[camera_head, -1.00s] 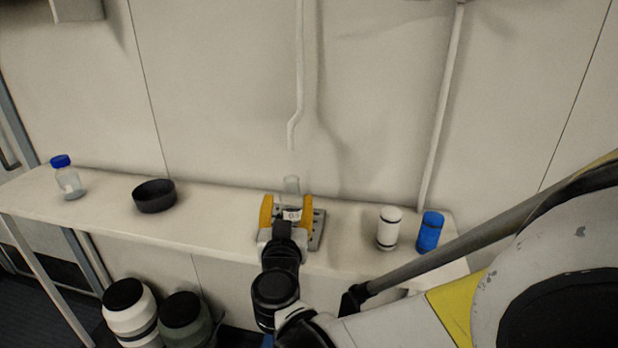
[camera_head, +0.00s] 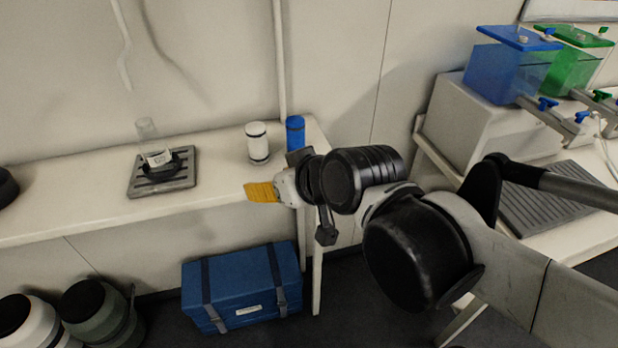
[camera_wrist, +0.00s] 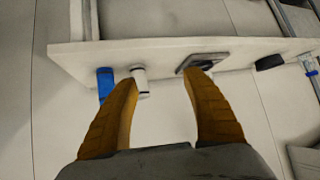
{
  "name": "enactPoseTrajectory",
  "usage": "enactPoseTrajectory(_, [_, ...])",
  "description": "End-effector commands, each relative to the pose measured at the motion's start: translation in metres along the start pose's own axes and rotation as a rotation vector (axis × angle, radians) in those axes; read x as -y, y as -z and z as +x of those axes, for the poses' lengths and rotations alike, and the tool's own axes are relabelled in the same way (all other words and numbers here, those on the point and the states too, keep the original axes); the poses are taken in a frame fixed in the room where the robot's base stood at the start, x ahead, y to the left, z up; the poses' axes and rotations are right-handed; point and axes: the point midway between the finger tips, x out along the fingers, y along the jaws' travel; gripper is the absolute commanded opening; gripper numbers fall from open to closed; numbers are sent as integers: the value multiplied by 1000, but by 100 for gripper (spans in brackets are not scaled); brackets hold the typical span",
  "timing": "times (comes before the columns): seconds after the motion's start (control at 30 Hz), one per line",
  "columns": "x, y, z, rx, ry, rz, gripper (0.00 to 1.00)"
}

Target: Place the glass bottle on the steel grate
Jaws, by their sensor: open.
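A clear glass bottle (camera_head: 147,130) with a white label and a dark lower part stands on the dark steel grate (camera_head: 138,189) on the shelf. In the wrist view the grate (camera_wrist: 203,58) shows beyond my fingers; the bottle cannot be made out there. My gripper (camera_head: 262,192) is to the right of the grate and apart from it, in front of the shelf's edge. In the wrist view my gripper (camera_wrist: 162,80) has its two orange fingers spread with nothing between them. In the head view only one finger shows clearly.
A white canister (camera_head: 257,143) and a blue canister (camera_head: 295,133) stand right of the grate. A black bowl (camera_wrist: 270,62) and a blue-capped bottle (camera_wrist: 311,68) are on the same shelf. A blue case (camera_head: 243,290) is on the floor. A second bench with tanks stands at right.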

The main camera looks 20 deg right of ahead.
Motion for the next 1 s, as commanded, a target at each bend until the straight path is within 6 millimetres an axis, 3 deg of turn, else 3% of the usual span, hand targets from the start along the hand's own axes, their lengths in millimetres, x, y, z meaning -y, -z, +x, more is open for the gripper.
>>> enactPoseTrajectory(0.03, [-21,-28,-13,77,-61,42,57])
enactPoseTrajectory(0.1, [-42,-60,-28,167,-134,95,57])
enactPoseTrajectory(0.23, [-62,-91,-46,254,-217,153,57])
enactPoseTrajectory(1.0, [-66,-96,-49,269,-232,163,57])
